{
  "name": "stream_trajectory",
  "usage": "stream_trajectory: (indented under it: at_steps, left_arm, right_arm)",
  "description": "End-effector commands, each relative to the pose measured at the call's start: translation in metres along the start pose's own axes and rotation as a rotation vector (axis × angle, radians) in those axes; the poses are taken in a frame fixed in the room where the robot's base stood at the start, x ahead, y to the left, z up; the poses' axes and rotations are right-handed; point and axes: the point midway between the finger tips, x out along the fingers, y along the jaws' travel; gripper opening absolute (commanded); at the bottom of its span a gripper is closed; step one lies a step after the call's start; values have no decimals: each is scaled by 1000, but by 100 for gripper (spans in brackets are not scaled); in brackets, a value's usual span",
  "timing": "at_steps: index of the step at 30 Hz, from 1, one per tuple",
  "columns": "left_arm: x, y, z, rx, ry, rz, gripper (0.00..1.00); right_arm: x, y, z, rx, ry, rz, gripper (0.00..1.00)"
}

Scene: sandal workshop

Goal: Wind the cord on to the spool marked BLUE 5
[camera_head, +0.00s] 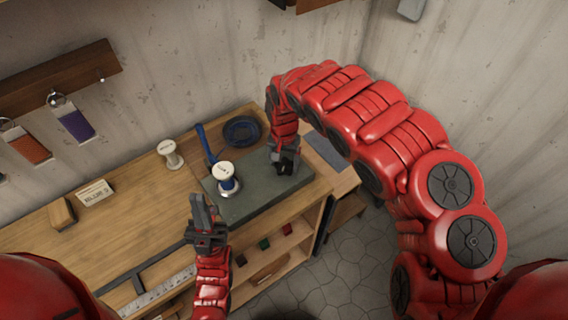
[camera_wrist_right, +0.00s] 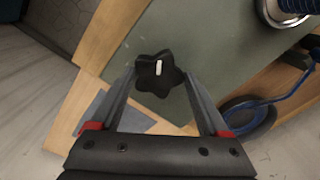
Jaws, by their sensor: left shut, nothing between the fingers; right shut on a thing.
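A black lobed knob (camera_wrist_right: 157,75) with a white mark sits at the block's right end. My right gripper (camera_head: 285,163) is shut on this knob; the fingers flank it in the right wrist view. My left gripper (camera_head: 203,212) is shut and empty, just in front and left of the spool.
A blue lever (camera_head: 205,145) rises behind the spool, near a dark blue coil (camera_head: 241,131). A pale spool (camera_head: 170,154), a lettered card (camera_head: 95,193) and a wooden block (camera_head: 61,213) stand left. A steel ruler (camera_head: 160,291) lies at the front. The bench's middle left is clear.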

Motion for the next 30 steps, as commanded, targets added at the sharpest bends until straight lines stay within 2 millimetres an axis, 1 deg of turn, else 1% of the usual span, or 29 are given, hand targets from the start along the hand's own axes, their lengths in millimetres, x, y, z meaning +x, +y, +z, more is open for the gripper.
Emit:
stream_trajectory:
  at_steps: [5, 20, 21, 23, 24, 30]
  left_arm:
    - [-5, 0, 1, 0, 0, 0, 0]
    - [-6, 0, 1, 0, 0, 0, 0]
    - [-6, 0, 1, 0, 0, 0, 0]
    - [-6, 0, 1, 0, 0, 0, 0]
    - [-6, 0, 1, 0, 0, 0, 0]
    - [-5, 0, 1, 0, 0, 0, 0]
  right_arm:
    - [0, -1, -1, 43, 3, -2, 23]
    - [-1, 0, -1, 58, 2, -1, 23]
    - [-1, 0, -1, 58, 2, -1, 86]
    - [-1, 0, -1, 58, 1, 0, 96]
    - [-1, 0, -1, 58, 1, 0, 100]
    - [-1, 0, 0, 58, 0, 1, 100]
